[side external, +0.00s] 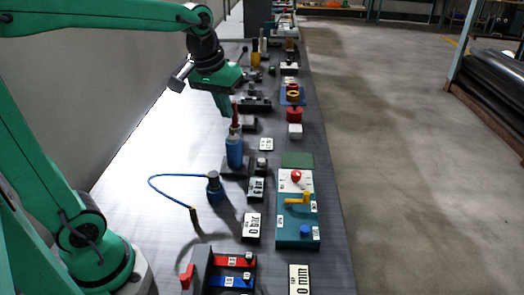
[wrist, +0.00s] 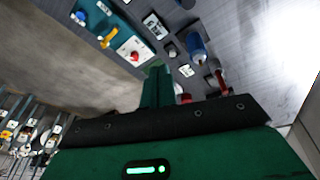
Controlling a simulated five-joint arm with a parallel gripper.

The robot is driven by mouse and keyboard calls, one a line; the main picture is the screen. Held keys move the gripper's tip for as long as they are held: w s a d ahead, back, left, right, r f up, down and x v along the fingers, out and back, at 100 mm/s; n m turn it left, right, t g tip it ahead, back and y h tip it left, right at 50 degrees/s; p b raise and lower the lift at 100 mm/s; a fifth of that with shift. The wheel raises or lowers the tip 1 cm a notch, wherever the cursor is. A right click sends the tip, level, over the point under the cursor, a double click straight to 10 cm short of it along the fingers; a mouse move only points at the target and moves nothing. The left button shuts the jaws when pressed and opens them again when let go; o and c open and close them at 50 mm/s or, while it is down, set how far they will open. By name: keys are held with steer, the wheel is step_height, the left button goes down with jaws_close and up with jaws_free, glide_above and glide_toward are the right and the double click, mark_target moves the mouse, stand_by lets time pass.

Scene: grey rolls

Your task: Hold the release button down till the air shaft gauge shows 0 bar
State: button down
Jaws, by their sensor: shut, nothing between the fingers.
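My gripper (side external: 226,112) is shut and empty, pointing down beside the red rod on top of a blue cylinder (side external: 235,152). In the wrist view its closed fingers (wrist: 157,85) show in the middle. A teal control panel (side external: 298,215) lies to the right, apart from my gripper. It carries a red button (side external: 296,175), a yellow lever (side external: 298,199) and a blue button (side external: 305,230); I cannot read which is the release button. In the wrist view the red button (wrist: 134,56) lies left of my fingers. A display (side external: 252,226) reads 0 bar.
A blue hose (side external: 165,176) curves over the bench beside a small blue fitting (side external: 214,187). Another display (side external: 299,279) reads 0 mm. A block with red and blue strips (side external: 231,272) stands in front. Several small devices line the bench behind. The bench's left side is mostly clear.

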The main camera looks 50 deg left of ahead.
steer(key=w+a+f+n+g, duration=0.2)
steer(key=w+a+f, duration=0.1)
steer(key=w, duration=0.6)
steer(key=n+g, duration=0.1)
steer(key=n, duration=0.2)
glide_above(261, 160)
step_height(261, 160, down, 7)
steer(key=shift+f, duration=0.1)
step_height(261, 160, down, 14)
steer(key=shift+r, duration=0.1)
stand_by(0.6)
